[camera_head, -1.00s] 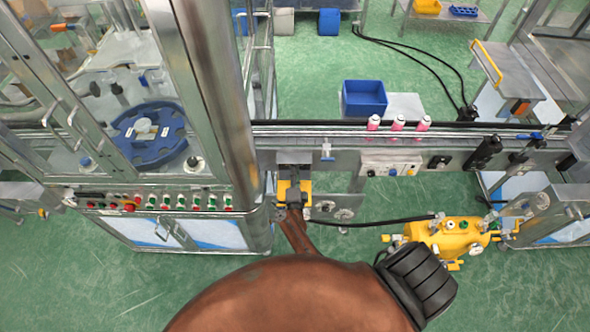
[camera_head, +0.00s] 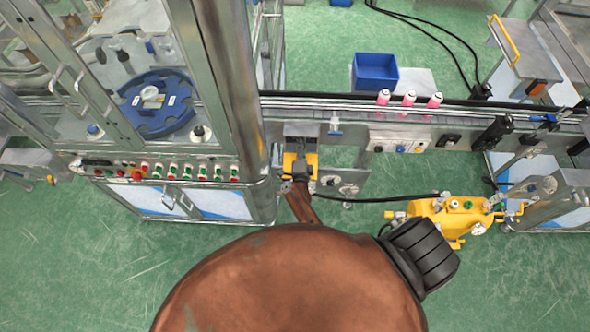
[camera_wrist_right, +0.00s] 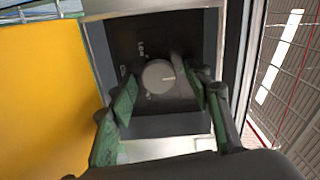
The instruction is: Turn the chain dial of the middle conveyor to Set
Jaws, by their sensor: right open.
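In the right wrist view, the dial (camera_wrist_right: 158,77) is a round grey knob on a dark panel (camera_wrist_right: 128,39). A pale mark on it points right. Small pale lettering surrounds it, too blurred to read surely. My right gripper (camera_wrist_right: 162,92) is open, its green-padded fingers on either side of the knob; I cannot tell whether they touch it. In the head view my right gripper (camera_head: 299,176) is at the front of the middle conveyor (camera_head: 345,103), by a yellow part (camera_head: 289,163); the dial is hidden there. My left gripper is not in view.
Several pink cans with white tops (camera_head: 409,100) stand on the conveyor, near a blue bin (camera_head: 376,72). A glazed machine cabinet (camera_head: 205,200) stands left of my right arm. A yellow pump unit (camera_head: 455,217) with a black hose is at the right. Green floor is clear below.

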